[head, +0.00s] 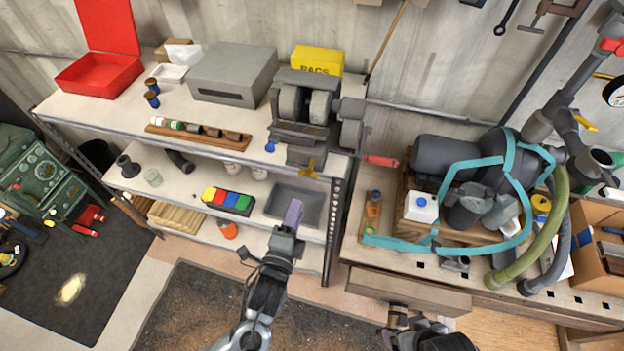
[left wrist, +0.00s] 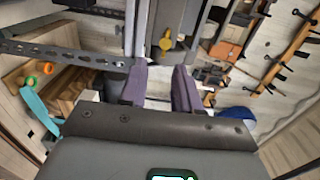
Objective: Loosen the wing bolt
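The yellow wing bolt (head: 309,169) sits at the front lower edge of a grey grinder-like machine (head: 320,105) on the upper shelf. In the left wrist view the wing bolt (left wrist: 166,41) shows ahead of the fingers, roughly between their lines. My left gripper (head: 293,214) is in front of the shelf, below and a little left of the bolt, apart from it. Its two purple fingers (left wrist: 160,88) are spread with nothing between them, so it is open. Dark parts of my right arm (head: 425,335) show at the bottom edge; its fingers do not show.
A perforated metal post (head: 333,215) stands just right of my left gripper. A grey bin (head: 294,204) lies behind it on the lower shelf. A red-handled tool (head: 381,161) sticks out right of the machine. A workbench drawer (head: 410,291) juts out at right.

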